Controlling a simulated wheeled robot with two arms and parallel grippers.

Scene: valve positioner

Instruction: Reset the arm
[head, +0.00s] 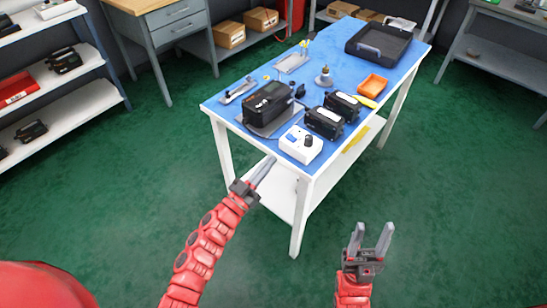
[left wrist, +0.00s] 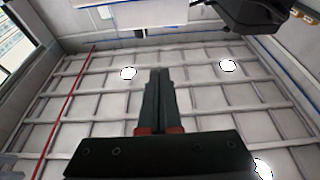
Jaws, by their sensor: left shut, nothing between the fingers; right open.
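My left gripper (head: 271,162) is shut and empty, its fingers pointing up at the near left edge of the blue-topped table (head: 310,62). In the left wrist view the closed fingers (left wrist: 158,75) point toward the ceiling. My right gripper (head: 371,233) is open and empty, over the green floor in front of the table. A black valve positioner unit (head: 268,101) sits on a grey plate near the table's left end. I cannot make out its arm. A white box with a black knob (head: 301,143) stands at the near corner.
Two black boxes (head: 324,122) stand right of the positioner. White shelves (head: 62,70) stand at left. A dark object (left wrist: 250,14) hangs at top right in the wrist view.

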